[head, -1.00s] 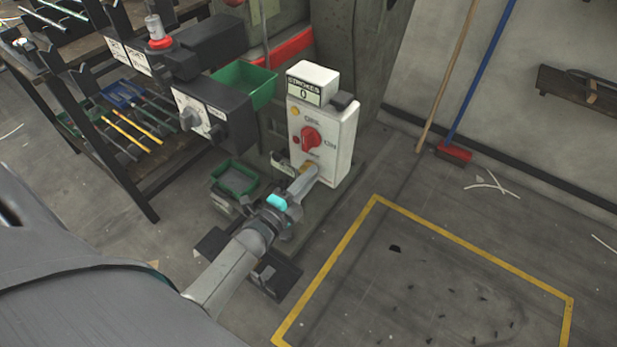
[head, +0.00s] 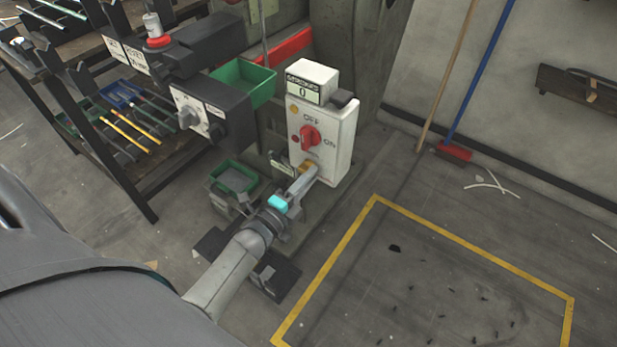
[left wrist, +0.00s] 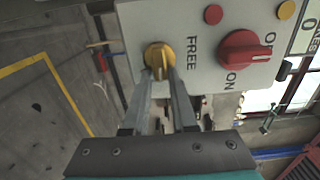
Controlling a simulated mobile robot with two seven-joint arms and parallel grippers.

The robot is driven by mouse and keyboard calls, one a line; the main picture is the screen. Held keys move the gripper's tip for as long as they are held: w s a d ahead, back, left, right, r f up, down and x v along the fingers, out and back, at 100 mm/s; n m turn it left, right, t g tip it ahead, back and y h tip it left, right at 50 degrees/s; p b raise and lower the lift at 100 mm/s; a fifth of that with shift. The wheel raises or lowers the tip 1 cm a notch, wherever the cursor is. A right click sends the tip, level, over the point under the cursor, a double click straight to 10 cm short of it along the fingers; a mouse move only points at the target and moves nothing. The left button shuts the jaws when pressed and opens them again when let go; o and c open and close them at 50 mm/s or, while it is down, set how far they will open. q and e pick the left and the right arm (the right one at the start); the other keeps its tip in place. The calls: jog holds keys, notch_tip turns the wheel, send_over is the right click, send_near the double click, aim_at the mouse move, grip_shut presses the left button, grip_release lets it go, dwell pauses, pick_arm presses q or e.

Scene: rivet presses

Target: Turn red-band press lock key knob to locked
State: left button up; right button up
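The yellow lock key knob (left wrist: 160,57) sits on the front of a white control box (head: 340,150), below a red OFF/ON switch (head: 310,137). In the head view the knob (head: 308,169) is partly hidden by my left gripper (head: 305,178). In the left wrist view the fingers of my left gripper (left wrist: 160,78) lie on both sides of the knob's grip and appear shut on it. The word FREE is printed beside the knob. The knob's grip lies in line with the fingers. My right gripper is not in view.
A red band (head: 290,45) marks the press behind the box. A stroke counter (head: 312,82) reading 0 tops the box. The yellow-outlined floor (head: 420,280) at right is open.

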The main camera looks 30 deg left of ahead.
pick_arm(q)
jog(key=o, duration=0.3)
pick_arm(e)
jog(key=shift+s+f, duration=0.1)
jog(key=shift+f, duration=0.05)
pick_arm(q)
jog(key=shift+o, duration=0.2)
jog(key=shift+s, duration=0.1)
jog(key=s+a+p, duration=0.1)
jog(key=s+p, duration=0.2)
jog(key=s, duration=1.2)
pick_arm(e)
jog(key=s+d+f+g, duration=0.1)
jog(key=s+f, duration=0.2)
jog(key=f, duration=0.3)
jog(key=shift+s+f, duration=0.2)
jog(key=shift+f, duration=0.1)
pick_arm(q)
jog(key=shift+p, duration=0.3)
